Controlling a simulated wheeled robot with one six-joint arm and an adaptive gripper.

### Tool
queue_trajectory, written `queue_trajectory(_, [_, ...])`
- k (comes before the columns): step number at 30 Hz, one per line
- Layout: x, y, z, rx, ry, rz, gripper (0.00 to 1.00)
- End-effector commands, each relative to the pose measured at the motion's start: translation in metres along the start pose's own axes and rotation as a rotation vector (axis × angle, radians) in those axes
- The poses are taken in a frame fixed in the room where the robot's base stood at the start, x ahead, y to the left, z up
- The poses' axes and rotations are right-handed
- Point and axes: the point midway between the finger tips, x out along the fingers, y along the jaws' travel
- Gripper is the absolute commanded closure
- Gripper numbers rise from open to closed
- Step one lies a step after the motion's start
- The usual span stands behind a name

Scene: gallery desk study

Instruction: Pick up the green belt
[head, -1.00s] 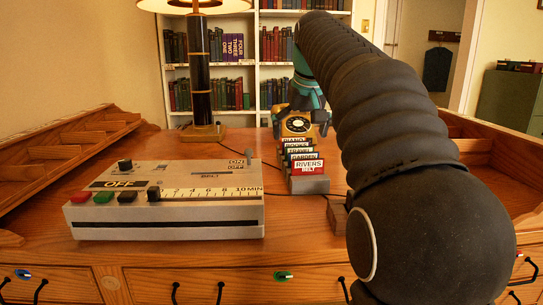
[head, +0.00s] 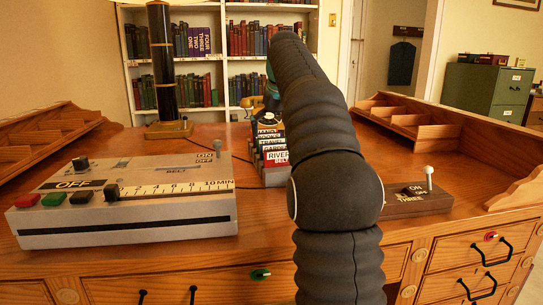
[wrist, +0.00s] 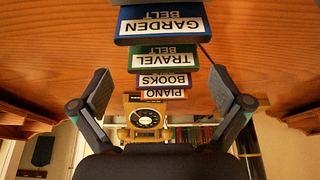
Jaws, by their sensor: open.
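The green belt (wrist: 163,60) is a block with a white label reading TRAVEL and BELT. In the wrist view it stands in a row between the blue GARDEN belt (wrist: 165,27) and the purple BOOKS belt (wrist: 163,81). My gripper (wrist: 161,80) is open, its two fingers spread wide on either side of the row, with nothing held. The green belt lies between the fingers in the picture; I cannot tell its distance from them.
The PIANO belt (wrist: 163,94) and a yellow telephone (wrist: 145,117) are beyond. Desk right of the arm is partly clear.

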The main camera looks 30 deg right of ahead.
Motion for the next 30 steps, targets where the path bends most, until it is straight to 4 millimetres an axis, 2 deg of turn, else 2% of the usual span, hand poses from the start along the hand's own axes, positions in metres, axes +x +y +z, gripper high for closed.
queue_trajectory(8, [0.015,-0.002,-0.002,-0.002,-0.001,-0.001,0.00])
queue_trajectory(17, [0.054,-0.004,-0.005,-0.003,0.000,-0.001,0.00])
queue_trajectory(24, [0.057,-0.004,-0.006,-0.003,0.001,-0.001,0.00])
queue_trajectory(25, [0.057,-0.004,-0.006,-0.003,0.001,-0.001,0.03])
queue_trajectory(28, [0.057,-0.004,-0.006,-0.003,0.000,-0.001,0.28])
queue_trajectory(30, [0.057,-0.004,-0.006,-0.003,0.000,-0.001,0.31])
